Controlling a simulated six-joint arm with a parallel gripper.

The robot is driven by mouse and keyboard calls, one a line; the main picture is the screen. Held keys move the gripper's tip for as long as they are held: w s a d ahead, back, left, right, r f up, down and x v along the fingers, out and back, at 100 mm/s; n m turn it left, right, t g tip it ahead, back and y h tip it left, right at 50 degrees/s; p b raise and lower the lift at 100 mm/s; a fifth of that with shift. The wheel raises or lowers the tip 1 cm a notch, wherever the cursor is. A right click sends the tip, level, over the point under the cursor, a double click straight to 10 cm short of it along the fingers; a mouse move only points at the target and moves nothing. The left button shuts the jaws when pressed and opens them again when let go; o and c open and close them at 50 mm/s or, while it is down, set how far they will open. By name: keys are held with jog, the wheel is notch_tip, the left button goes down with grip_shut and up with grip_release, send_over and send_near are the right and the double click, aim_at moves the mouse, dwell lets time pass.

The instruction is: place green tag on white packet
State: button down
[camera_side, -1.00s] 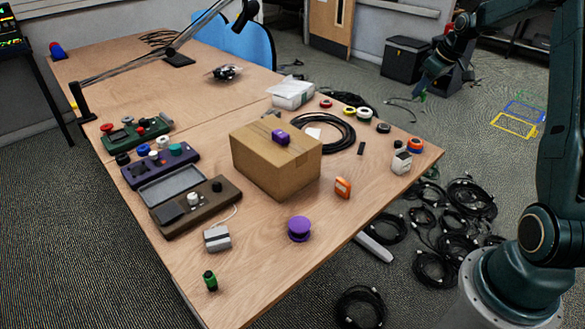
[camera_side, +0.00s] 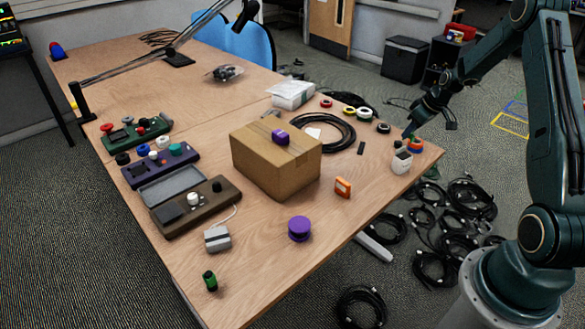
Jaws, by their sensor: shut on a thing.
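The white packet (camera_side: 292,94) lies on the far part of the table, behind the cardboard box. The tag is apart from the packet.
The cardboard box (camera_side: 276,160) with a purple item on top stands mid-table. A black cable coil (camera_side: 322,133) and several tape rolls lie between packet and gripper.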

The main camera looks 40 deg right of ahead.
jog(key=shift+f, duration=0.75)
jog(key=shift+f, duration=0.1)
jog(key=shift+f, duration=2)
jog(key=shift+f, duration=0.1)
jog(key=c, duration=1.3)
grip_release()
jog(key=shift+o, duration=0.2)
jog(key=v, duration=1.2)
